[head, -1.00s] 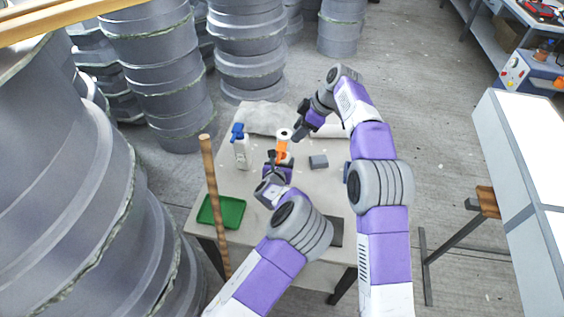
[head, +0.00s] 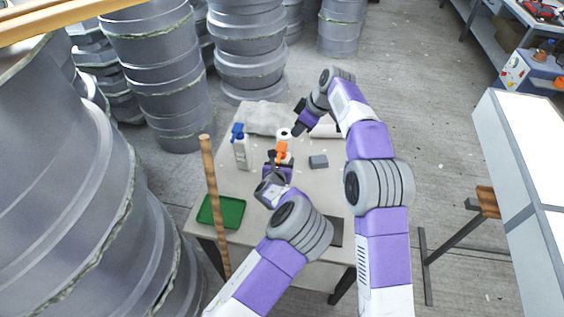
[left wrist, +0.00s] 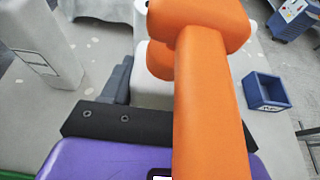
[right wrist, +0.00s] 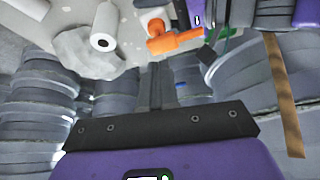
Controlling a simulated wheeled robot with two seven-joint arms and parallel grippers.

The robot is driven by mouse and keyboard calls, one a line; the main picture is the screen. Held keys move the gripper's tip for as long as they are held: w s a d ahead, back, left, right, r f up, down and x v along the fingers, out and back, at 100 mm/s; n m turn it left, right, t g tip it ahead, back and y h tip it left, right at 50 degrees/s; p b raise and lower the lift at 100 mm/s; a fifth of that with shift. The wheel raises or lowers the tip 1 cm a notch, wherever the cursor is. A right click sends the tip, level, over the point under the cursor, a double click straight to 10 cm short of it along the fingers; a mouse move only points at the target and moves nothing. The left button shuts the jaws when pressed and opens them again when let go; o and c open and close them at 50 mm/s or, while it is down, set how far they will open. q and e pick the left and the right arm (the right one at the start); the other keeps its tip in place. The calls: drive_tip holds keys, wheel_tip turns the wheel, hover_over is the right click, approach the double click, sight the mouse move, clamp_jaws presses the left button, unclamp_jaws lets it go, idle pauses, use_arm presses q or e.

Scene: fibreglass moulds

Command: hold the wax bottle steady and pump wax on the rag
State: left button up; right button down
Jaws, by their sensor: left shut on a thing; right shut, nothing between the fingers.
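The wax bottle has an orange pump head (head: 282,150) and stands near the middle of the table. In the left wrist view its orange pump (left wrist: 205,70) fills the centre, with part of the white body (left wrist: 155,92) behind. My left gripper (head: 278,164) is shut on the bottle from the near side; the grip itself is mostly hidden. My right gripper (head: 299,130) is shut and empty, just right of and beyond the pump, apart from it as far as I can tell. The grey-white rag (head: 262,117) lies crumpled at the back left; it also shows in the right wrist view (right wrist: 85,52).
A white spray bottle with a blue head (head: 241,152) stands left of the wax bottle. A green tray (head: 222,212) and upright wooden stick (head: 210,185) are at the front left. A small grey-blue box (head: 318,162) and white roll (head: 326,131) are right.

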sight(282, 144)
drive_tip(key=w+a+m+t+h, duration=0.25)
drive_tip(key=a+m+t, duration=0.2)
drive_tip(key=m, duration=0.55)
drive_tip(key=shift+s+a+f, duration=0.1)
drive_tip(key=shift+s+f, duration=0.1)
drive_tip(key=shift+f, duration=1.1)
drive_tip(key=shift+s+f, duration=0.2)
drive_tip(key=shift+f, duration=1.05)
drive_tip(key=shift+f, duration=1.65)
drive_tip(key=shift+r, duration=1.65)
drive_tip(key=shift+f, duration=0.15)
